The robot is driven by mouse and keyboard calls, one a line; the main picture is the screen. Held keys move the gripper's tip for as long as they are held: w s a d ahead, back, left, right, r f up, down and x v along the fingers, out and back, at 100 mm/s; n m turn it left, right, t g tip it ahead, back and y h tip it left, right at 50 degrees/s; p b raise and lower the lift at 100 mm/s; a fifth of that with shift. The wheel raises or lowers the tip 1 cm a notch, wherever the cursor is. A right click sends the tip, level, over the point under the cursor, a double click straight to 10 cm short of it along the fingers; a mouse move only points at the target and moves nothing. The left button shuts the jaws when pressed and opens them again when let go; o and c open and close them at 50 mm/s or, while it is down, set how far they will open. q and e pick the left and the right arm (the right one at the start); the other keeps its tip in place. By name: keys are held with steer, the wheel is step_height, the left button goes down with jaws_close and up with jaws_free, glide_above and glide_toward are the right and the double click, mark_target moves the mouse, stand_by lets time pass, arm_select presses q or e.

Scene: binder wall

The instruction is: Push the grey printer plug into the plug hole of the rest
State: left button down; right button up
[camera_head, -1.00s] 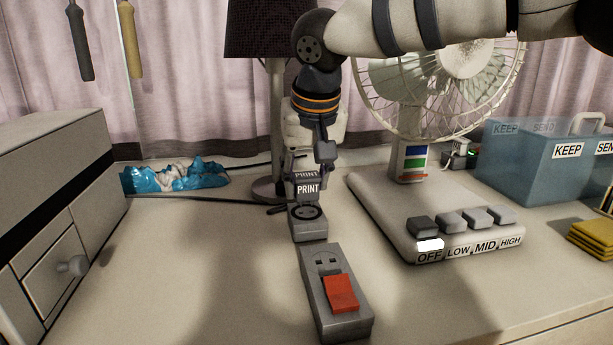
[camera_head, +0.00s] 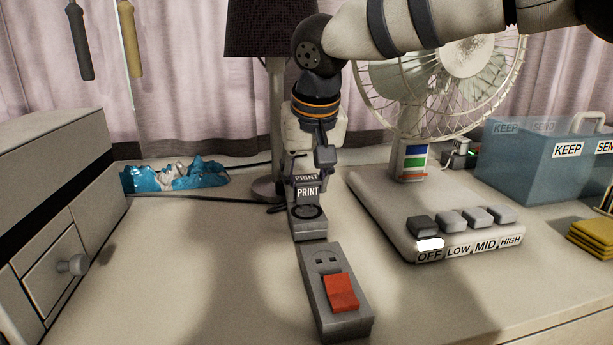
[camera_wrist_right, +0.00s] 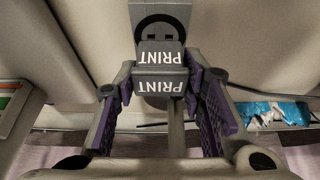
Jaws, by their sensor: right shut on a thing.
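The grey printer plug (camera_head: 308,192) has white PRINT labels on its top and front. My right gripper (camera_head: 308,168) is shut on it from behind and above. The plug is upright and right over the back part of the rest (camera_head: 310,230), a small grey block with a dark ring on top. The plug's lower end and the hole are hidden, so I cannot tell how deep it sits. In the right wrist view the plug (camera_wrist_right: 160,80) is between the purple finger pads. My left gripper is not in view.
A grey power strip (camera_head: 335,295) with two slots and a red switch lies just in front of the rest. A fan base (camera_head: 385,215) with several keys stands to the right, a lamp (camera_head: 268,188) behind. A drawer cabinet (camera_head: 50,215) is at left. The desk between cabinet and strip is clear.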

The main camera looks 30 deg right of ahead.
steer(key=shift+f, duration=0.85)
steer(key=o, duration=1.2)
steer(key=shift+c, duration=0.2)
steer(key=v, duration=1.2)
steer(key=shift+f, duration=0.1)
